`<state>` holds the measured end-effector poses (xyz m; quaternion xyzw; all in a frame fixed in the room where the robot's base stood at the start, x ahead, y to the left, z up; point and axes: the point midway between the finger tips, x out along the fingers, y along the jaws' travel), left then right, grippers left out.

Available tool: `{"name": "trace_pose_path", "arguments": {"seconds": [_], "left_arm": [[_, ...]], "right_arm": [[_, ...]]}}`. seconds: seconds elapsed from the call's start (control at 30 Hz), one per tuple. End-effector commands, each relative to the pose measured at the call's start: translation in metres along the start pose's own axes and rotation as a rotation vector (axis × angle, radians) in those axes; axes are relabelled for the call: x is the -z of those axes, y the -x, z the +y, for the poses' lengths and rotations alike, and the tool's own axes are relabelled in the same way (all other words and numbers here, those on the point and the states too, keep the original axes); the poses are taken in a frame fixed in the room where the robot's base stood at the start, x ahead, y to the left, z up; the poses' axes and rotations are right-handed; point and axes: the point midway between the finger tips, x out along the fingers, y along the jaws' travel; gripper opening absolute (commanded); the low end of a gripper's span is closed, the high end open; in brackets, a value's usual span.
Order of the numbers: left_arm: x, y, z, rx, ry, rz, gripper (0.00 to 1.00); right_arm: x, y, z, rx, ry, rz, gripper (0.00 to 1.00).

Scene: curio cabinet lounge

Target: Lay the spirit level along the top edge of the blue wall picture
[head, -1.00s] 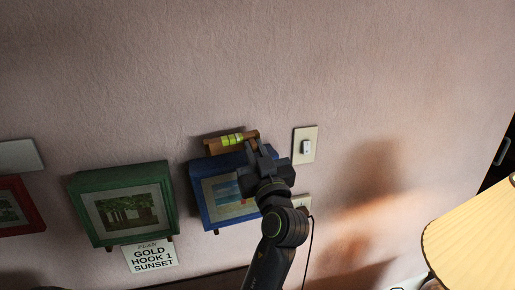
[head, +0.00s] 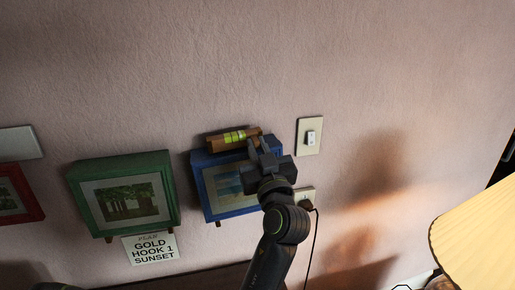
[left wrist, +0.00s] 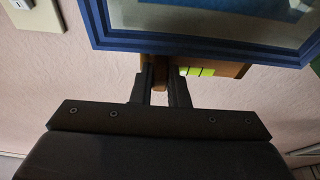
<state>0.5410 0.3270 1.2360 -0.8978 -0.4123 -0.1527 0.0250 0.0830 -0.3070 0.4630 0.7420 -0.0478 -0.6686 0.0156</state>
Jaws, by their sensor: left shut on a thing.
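The blue wall picture (head: 228,192) hangs on the wall in the middle of the head view. Its frame (left wrist: 200,48) also shows along the top of the left wrist view. The spirit level (head: 228,140), brown with a yellow-green vial, lies lengthwise along the picture's top edge, slightly tilted in the picture. I cannot tell whether it touches the edge. In the left wrist view the level (left wrist: 222,69) is partly behind the frame. My left gripper (head: 257,147) is shut on the level's right end, and its fingers (left wrist: 160,78) cover that end. My right gripper is not in view.
A green picture (head: 125,192) hangs to the left, with a red one (head: 18,195) beyond it. A label card (head: 151,248) is below. A light switch (head: 309,136) and an outlet with a cord (head: 306,198) are right of my gripper. A lamp shade (head: 480,240) fills the lower right.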

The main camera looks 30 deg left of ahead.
Motion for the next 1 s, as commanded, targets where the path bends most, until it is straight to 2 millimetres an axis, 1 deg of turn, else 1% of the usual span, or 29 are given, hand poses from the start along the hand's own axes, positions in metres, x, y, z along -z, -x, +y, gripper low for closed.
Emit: {"name": "trace_pose_path", "arguments": {"seconds": [0.17, 0.37, 0.4, 0.57, 0.6, 1.0], "left_arm": [[-0.0025, 0.0009, -0.0003, 0.0, 0.001, 0.001, 0.0], [-0.0047, 0.0016, -0.0005, 0.0, 0.001, 0.001, 0.0], [-0.0042, 0.0014, -0.0005, 0.0, 0.001, 0.001, 0.17], [-0.004, 0.0013, -0.0005, 0.0, 0.001, 0.001, 0.38], [-0.004, 0.0013, -0.0004, 0.0, 0.001, 0.001, 0.4], [-0.0071, 0.0022, 0.0001, -0.002, 0.001, -0.001, 0.4]], "right_arm": [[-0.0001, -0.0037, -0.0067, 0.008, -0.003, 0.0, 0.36], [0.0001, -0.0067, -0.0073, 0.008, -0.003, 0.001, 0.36], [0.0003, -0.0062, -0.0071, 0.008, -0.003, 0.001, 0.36], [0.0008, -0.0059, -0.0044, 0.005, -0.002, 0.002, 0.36], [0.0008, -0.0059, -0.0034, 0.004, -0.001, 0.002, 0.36], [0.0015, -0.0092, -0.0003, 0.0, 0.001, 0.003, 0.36]]}}
